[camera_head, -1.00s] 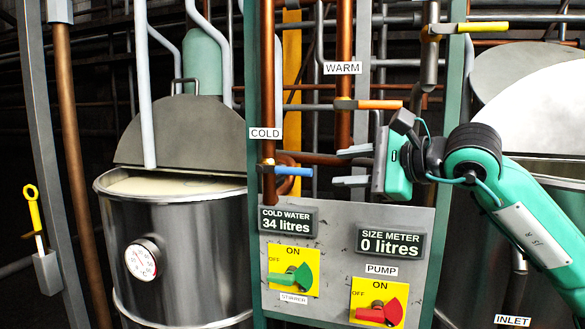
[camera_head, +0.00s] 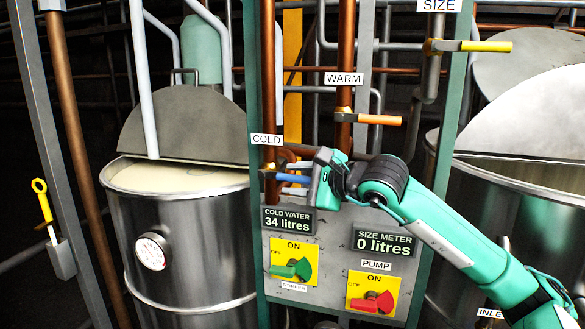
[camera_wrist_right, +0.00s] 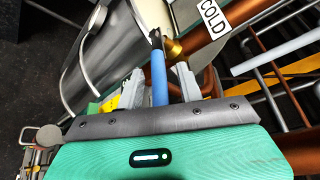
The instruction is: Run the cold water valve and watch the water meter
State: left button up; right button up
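The blue cold water valve handle (camera_head: 292,178) sticks out to the right from its brass fitting on the copper pipe, below the COLD label (camera_head: 267,140). My right gripper (camera_head: 298,180) is at the handle. In the right wrist view the blue handle (camera_wrist_right: 158,80) lies between the two grey fingers of my right gripper (camera_wrist_right: 160,88), with gaps beside it, so the gripper looks open around it. The cold water meter (camera_head: 288,219) reads 34 litres. My left gripper is not in view.
The size meter (camera_head: 385,241) reads 0 litres. Below are a green stirrer switch (camera_head: 292,268) and a red pump switch (camera_head: 372,301). The orange warm handle (camera_head: 378,119) and yellow size handle (camera_head: 485,46) are higher up. A metal vat (camera_head: 185,245) stands left.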

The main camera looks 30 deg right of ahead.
jog(key=shift+w+a+f, duration=0.1)
jog(key=shift+w+a, duration=0.1)
jog(key=shift+w, duration=0.25)
grip_shut()
jog(key=shift+s, duration=0.1)
